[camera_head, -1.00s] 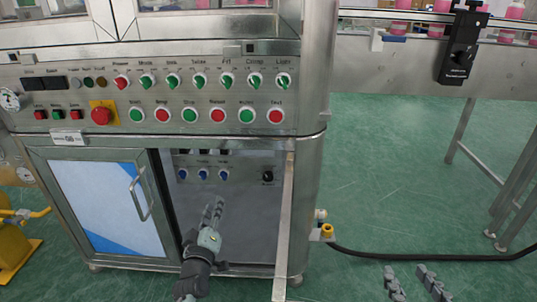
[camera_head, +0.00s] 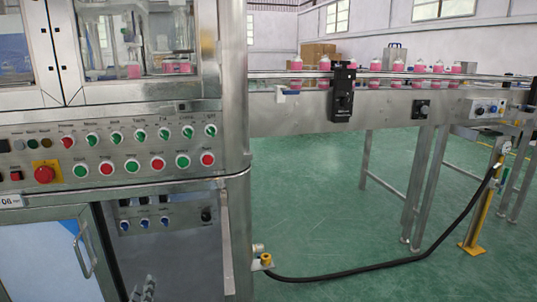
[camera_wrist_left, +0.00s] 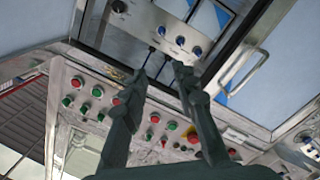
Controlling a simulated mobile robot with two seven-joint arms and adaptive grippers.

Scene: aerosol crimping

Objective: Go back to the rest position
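My left gripper (camera_head: 143,290) shows at the bottom edge of the head view, in front of the machine's open lower cabinet (camera_head: 185,255). My right gripper is in neither current view.
The steel machine's control panel (camera_head: 120,155) carries buttons, switches and a red emergency stop (camera_head: 45,174). Its cabinet door (camera_head: 60,260) stands at the left. A conveyor (camera_head: 385,105) with pink bottles runs right.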

